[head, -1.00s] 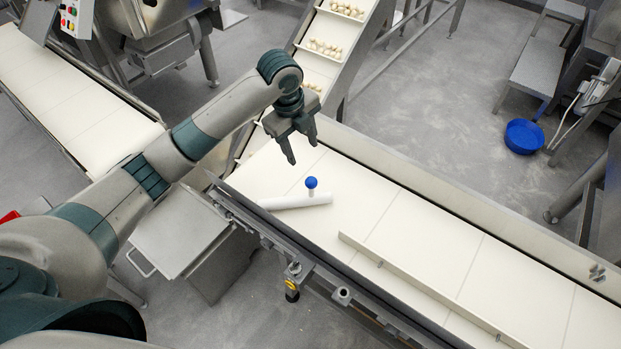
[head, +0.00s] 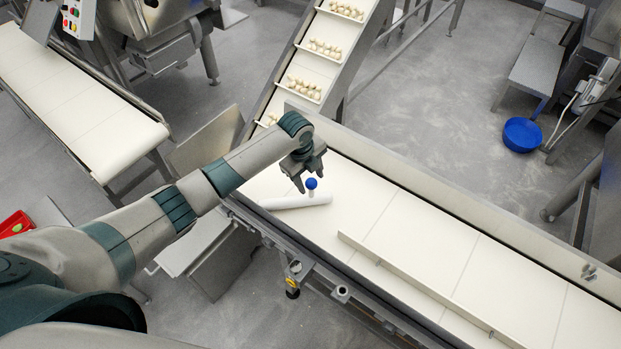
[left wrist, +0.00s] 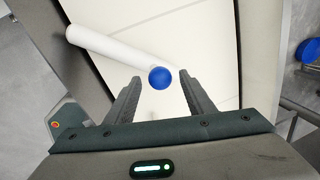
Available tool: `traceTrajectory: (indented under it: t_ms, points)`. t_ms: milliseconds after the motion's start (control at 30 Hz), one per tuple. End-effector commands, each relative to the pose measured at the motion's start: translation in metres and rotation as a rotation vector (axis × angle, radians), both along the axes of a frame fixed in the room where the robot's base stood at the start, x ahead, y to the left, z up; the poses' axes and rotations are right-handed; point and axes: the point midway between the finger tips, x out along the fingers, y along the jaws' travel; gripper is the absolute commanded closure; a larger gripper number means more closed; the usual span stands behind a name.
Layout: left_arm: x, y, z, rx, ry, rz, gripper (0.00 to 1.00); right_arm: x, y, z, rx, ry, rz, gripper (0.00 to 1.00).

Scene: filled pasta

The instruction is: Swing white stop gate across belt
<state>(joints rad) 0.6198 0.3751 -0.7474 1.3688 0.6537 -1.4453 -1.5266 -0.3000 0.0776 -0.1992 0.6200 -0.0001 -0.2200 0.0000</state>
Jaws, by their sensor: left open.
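The white stop gate (head: 290,202) is a white bar lying over the near left part of the white belt (head: 405,225). A blue ball knob (head: 311,184) stands up on a short white post near its right end. My left gripper (head: 311,187) is open just above the knob. In the left wrist view the blue knob (left wrist: 160,77) appears between the tips of my left gripper (left wrist: 157,82), with gaps on both sides. The white bar (left wrist: 105,46) runs from it to the upper left. My right gripper is not in view.
A thin rail (head: 420,288) stands along the belt to the right of the gate. An inclined conveyor (head: 322,62) with pasta pieces in rows meets the belt at the back. A blue bowl (head: 522,135) is on the floor. A second belt (head: 75,95) is at upper left.

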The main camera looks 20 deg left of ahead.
Motion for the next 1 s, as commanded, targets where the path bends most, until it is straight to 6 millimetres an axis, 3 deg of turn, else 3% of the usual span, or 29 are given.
traceTrajectory:
  t_ms: [467,667,700,1000]
  points:
    - [0.0016,-0.0013,-0.0108,0.000,0.000,-0.001,0.51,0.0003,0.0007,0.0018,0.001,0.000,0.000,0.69]
    - [0.0016,-0.0012,-0.0106,0.000,0.000,-0.001,0.97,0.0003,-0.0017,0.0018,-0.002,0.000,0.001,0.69]
    - [0.0016,-0.0011,-0.0105,0.000,0.000,-0.001,1.00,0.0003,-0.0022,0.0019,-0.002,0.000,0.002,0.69]
    - [0.0056,-0.0059,-0.0107,0.001,-0.001,0.014,1.00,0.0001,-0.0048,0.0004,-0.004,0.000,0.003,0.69]
